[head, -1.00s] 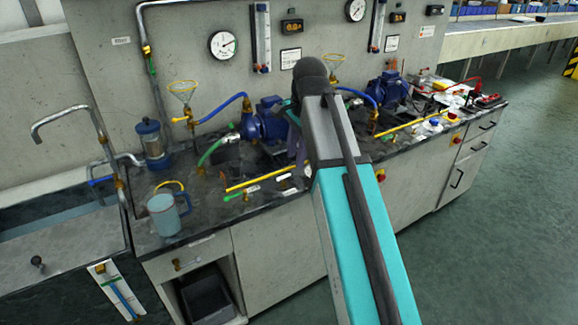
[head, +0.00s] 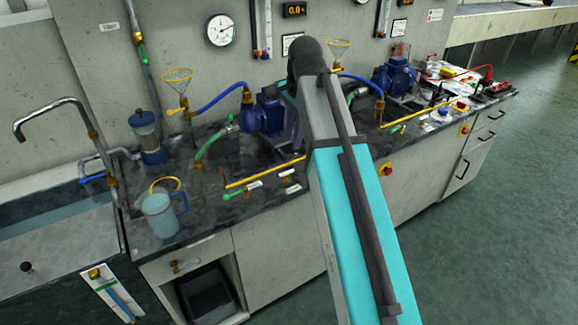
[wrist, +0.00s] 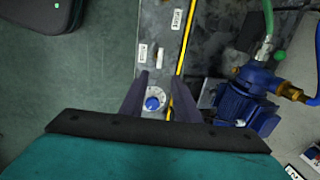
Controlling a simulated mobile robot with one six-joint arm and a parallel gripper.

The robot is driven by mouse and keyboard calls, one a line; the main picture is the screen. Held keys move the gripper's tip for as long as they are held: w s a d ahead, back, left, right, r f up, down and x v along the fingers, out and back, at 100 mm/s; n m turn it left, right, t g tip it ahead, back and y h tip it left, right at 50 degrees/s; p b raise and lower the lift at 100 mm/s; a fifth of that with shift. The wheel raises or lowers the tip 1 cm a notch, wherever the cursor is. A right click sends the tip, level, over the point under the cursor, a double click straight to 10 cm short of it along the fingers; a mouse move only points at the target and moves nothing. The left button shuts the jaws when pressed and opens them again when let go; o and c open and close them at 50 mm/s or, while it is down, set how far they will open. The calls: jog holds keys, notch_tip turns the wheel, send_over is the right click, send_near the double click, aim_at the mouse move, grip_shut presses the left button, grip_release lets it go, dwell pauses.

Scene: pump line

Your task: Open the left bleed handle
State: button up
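On the left half of the bench, a yellow-handled fitting (head: 173,111) stands under the left funnel (head: 178,80), joined to a blue hose. A green-handled valve (head: 228,196) sits near the bench's front edge. I cannot tell which handle is the left bleed handle; no label is readable. My gripper (wrist: 158,98) is open and empty, its two dark fingers spread apart. In the wrist view, a white dial with a blue knob (wrist: 153,103) shows between the fingers; I cannot tell the height gap. In the head view, my arm hides most of the gripper.
The left blue pump (head: 264,115) is beside my gripper; it also shows in the wrist view (wrist: 245,108). A yellow pipe (head: 265,173) runs along the bench front. A light-blue jug (head: 159,215) stands at the left end. The floor (head: 480,240) at right is clear.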

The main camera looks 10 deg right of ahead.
aim_at(288, 172)
jog(key=shift+w+a+f, duration=0.1)
jog(key=shift+w+f, duration=0.3)
jog(key=shift+f, duration=1.85)
jog(key=shift+w+a+f, duration=0.1)
jog(key=shift+w+f, duration=0.3)
jog(key=shift+f, duration=1.85)
jog(key=shift+w+a+f, duration=0.1)
jog(key=shift+w+f, duration=0.3)
jog(key=shift+f, duration=1.85)
